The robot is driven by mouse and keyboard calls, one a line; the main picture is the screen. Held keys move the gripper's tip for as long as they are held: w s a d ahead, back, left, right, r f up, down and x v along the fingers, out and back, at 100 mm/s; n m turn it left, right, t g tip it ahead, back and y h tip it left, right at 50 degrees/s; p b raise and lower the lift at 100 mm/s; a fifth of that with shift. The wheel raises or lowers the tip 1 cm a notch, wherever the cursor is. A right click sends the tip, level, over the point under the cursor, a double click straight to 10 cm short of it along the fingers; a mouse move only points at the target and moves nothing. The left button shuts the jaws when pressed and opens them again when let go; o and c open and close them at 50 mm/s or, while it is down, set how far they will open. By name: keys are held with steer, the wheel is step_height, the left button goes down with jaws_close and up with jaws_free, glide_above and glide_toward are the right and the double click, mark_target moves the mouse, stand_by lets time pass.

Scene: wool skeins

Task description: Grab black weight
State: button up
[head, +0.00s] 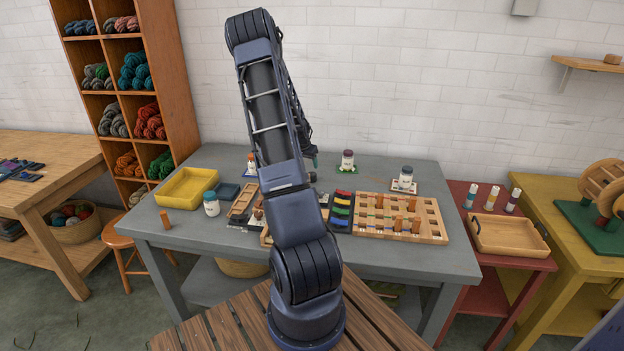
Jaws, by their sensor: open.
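No black weight shows clearly. A small dark object (258,213) sits on the grey table (400,262) just left of my arm; it is too small to tell whether it is the weight. My arm stands in front of the table's middle and hides part of what lies there. My gripper (311,172) is over the table behind the arm, mostly hidden, with only a small part showing on the arm's right side. It looks open, and I see nothing held.
On the table are a yellow tray (187,188), a white jar (211,204), an orange block (165,220), more jars at the back (347,159), coloured pieces (342,209) and a wooden pegboard (437,222). The front right of the table is clear.

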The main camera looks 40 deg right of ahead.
mark_target(312, 174)
steer(key=x, duration=0.9)
steer(key=shift+d+f, duration=0.3)
steer(key=c, duration=1.3)
